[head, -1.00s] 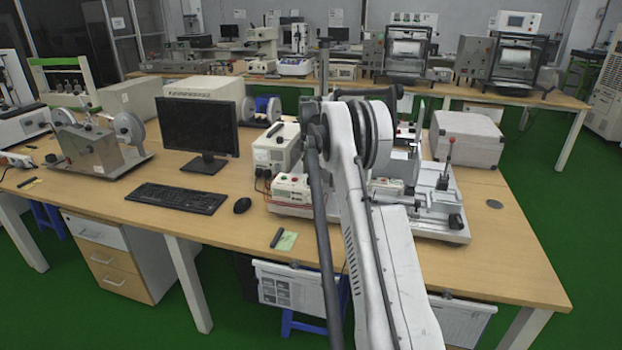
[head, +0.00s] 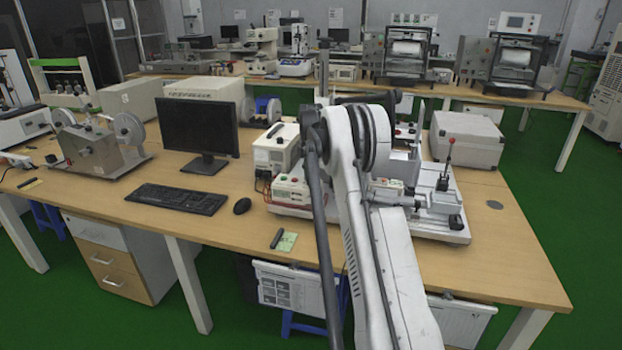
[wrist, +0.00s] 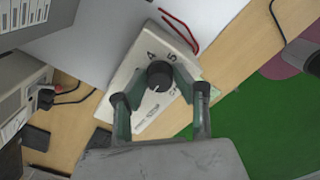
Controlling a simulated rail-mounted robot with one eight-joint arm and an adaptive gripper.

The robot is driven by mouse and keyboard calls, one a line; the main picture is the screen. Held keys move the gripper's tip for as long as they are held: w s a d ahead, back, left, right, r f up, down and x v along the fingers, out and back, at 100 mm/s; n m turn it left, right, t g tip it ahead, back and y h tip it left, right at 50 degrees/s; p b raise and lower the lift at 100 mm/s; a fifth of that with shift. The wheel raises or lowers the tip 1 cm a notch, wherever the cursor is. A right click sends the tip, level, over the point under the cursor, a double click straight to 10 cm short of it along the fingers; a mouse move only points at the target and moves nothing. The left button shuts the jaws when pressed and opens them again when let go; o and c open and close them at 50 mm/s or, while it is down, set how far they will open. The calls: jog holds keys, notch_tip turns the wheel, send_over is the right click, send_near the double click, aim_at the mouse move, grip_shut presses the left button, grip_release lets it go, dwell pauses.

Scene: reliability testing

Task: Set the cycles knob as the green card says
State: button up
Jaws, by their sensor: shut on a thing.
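The black cycles knob (wrist: 159,75) sits on a pale panel (wrist: 138,113) in the wrist view. The printed numbers 4 and 5 show above it, and a short white mark shows on its face. My gripper (wrist: 157,78) has its green-padded fingers on either side of the knob and is shut on it. In the head view the tester box with the red-marked front (head: 290,192) stands on the table, and my arm hides the gripper and knob. The green card (head: 288,241) lies near the table's front edge; its writing is too small to read.
A dark marker (head: 276,239) lies beside the card. A mouse (head: 242,206), keyboard (head: 177,198) and monitor (head: 200,126) are to the left. A machine with a red-knobbed lever (head: 447,165) stands to the right. In the wrist view a red cable (wrist: 180,30) runs above the panel.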

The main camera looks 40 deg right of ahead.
jog(key=shift+m, duration=0.3)
jog(key=m+b, duration=0.1)
jog(key=m, duration=0.3)
jog(key=shift+m, duration=0.4)
jog(key=m, duration=0.6)
jog(key=shift+b, duration=0.3)
jog(key=m, duration=0.6)
jog(key=shift+m, duration=0.3)
jog(key=m, duration=0.5)
jog(key=shift+m, duration=0.3)
jog(key=o, duration=1.1)
jog(key=shift+o, duration=0.2)
jog(key=shift+r, duration=0.1)
